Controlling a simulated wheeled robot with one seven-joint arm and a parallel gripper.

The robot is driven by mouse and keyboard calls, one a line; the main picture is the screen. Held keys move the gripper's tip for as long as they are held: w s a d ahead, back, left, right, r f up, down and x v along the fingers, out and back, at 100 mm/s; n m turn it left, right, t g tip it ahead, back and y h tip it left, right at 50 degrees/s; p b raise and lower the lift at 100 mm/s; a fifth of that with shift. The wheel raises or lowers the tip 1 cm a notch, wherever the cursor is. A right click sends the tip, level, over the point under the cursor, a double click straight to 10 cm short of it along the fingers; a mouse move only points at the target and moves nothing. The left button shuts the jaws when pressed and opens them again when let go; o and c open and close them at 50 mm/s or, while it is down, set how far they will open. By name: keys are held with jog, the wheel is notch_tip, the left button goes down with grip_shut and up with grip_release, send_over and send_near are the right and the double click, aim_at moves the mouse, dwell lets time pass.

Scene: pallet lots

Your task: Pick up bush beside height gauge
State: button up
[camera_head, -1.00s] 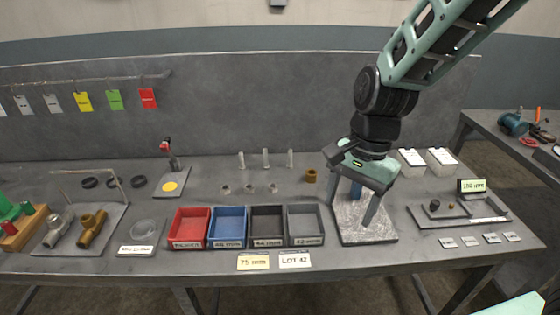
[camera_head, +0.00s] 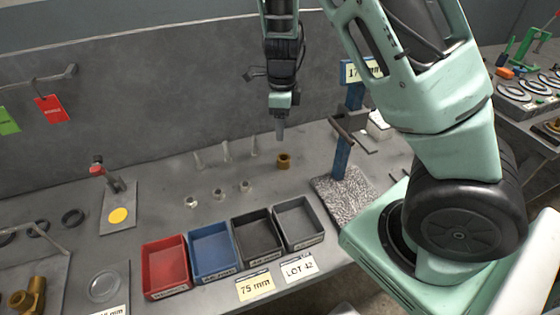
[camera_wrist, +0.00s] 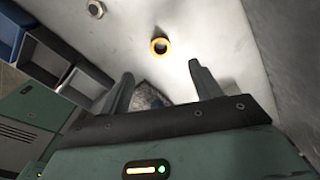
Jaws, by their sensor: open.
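The bush (camera_head: 284,161) is a small brass-coloured ring standing upright on the bench, left of the height gauge. The height gauge (camera_head: 342,158) has a blue column on a grey speckled plate, with a display on top partly hidden by my arm. My gripper (camera_head: 280,136) points down above the bush, apart from it. In the wrist view the bush (camera_wrist: 160,46) shows as a yellow ring with a dark hole, beyond the two fingertips and roughly centred between them. The jaws of my gripper (camera_wrist: 160,75) are apart with nothing between them.
Red (camera_head: 165,290), blue (camera_head: 214,273), black (camera_head: 262,257) and grey (camera_head: 306,242) bins line the front. Several small metal fittings and clear upright pieces stand left of the bush. My arm covers the right of the bench. Bench around the bush is clear.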

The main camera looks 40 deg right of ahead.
send_over(284, 157)
jog(key=f, duration=0.7)
jog(key=shift+w+a+f+b, duration=0.1)
jog(key=shift+a+b, duration=0.15)
jog(key=shift+b, duration=0.15)
jog(key=shift+d+f, duration=0.15)
jog(key=shift+f, duration=2.6)
jog(key=c, duration=1.2)
